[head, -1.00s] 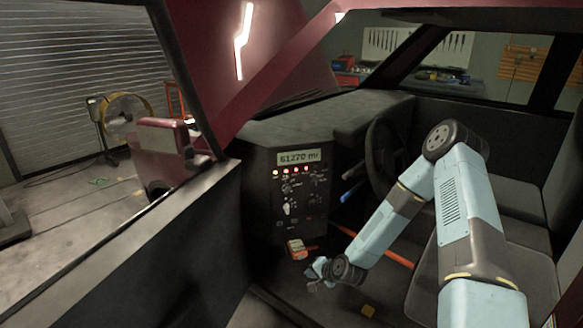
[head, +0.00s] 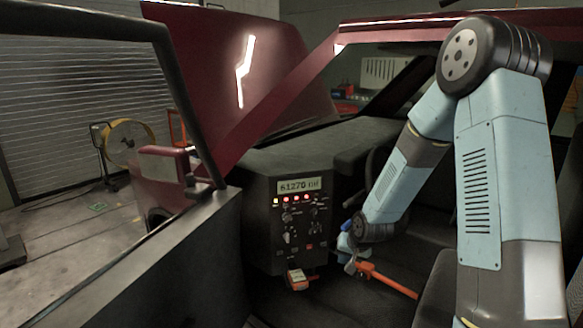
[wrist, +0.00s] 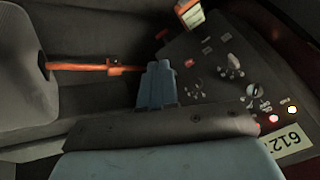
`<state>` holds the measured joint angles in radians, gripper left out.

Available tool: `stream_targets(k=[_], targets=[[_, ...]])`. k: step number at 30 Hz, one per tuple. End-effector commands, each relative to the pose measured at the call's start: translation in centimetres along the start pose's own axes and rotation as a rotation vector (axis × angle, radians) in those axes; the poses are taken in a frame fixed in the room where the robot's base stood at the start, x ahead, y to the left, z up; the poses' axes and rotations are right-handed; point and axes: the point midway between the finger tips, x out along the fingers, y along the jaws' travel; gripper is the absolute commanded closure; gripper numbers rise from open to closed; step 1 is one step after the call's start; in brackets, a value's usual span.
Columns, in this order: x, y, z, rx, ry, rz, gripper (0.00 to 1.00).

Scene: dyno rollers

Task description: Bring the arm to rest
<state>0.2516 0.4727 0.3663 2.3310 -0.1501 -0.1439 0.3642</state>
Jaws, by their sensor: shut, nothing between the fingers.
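My arm is light blue and grey. In the head view it reaches from the lower right, bends at a high elbow, and comes down into the car's cabin. My gripper (head: 349,266) is at its lower end, in front of the dash. In the wrist view, the blue fingers (wrist: 157,80) are together with nothing between them. An orange bar (head: 390,281) lies just beside the gripper in the head view. It also shows in the wrist view (wrist: 90,67), its end near the fingers. I cannot tell whether they touch.
The dark dash panel (head: 286,228) with lit buttons and a display stands close to the left of the gripper. An orange and white device (head: 297,279) hangs below it. The open door (head: 150,265) is at left. Seats and the red roof edge (head: 400,32) surround my arm.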

Motion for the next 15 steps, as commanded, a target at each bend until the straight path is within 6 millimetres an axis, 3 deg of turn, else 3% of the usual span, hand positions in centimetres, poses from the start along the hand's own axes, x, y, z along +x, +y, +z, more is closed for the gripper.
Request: stream_targets(k=[6,15], targets=[[-6.2,0.1,-1.3,-0.067,0.01,0.074,1.0],[-14.6,0.2,-1.7,-0.131,0.017,0.158,1.0]])
